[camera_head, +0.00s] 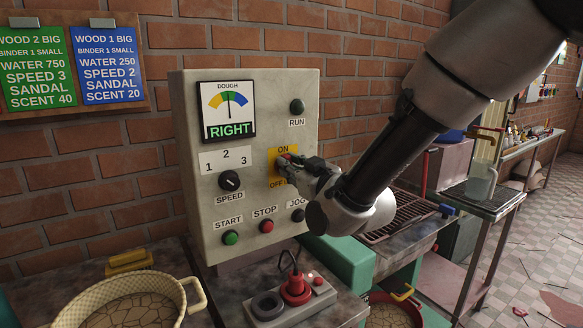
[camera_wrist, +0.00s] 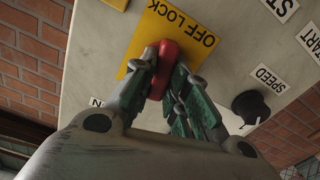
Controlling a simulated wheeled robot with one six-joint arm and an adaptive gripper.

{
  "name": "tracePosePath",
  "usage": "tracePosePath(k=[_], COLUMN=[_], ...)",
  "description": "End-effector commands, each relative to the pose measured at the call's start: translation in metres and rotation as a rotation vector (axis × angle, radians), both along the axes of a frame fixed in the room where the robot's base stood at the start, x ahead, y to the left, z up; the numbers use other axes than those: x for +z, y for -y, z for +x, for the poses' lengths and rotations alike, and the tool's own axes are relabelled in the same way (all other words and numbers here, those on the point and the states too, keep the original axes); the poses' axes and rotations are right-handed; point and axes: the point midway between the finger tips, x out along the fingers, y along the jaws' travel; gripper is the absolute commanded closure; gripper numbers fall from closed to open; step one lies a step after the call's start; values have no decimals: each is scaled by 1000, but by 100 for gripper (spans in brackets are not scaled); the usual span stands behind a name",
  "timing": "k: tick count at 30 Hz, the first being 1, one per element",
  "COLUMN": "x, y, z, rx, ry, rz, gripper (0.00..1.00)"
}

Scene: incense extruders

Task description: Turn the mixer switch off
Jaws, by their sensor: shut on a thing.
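The mixer switch is a red handle on a yellow plate marked ON and OFF (camera_head: 276,154) on the front of a grey control box (camera_head: 188,120). In the wrist view the red handle (camera_wrist: 165,62) sits between the fingers of my gripper (camera_wrist: 166,72), in front of the yellow plate (camera_wrist: 152,26) reading OFF LOCK. My gripper (camera_head: 287,168) reaches the plate from the right in the head view. Its fingers are shut on the red handle. The fingers hide part of the handle and plate, so its exact turn is hard to tell.
Beside the switch are a speed knob (camera_head: 229,180), a start button (camera_head: 231,238), a stop button (camera_head: 266,226) and a jog button (camera_head: 298,215). A dough gauge (camera_head: 228,110) reads RIGHT.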

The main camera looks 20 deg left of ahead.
Motion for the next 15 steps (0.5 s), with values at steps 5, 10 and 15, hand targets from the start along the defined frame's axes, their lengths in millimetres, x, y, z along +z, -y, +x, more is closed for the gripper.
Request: tracePosePath(k=[5, 10, 15], x=[0, 0, -1], y=[-1, -2, -2], z=[-1, -2, -2], rx=[0, 0, 0], ry=[124, 248, 370], rz=[-104, -210, -315], gripper=[100, 100, 100])
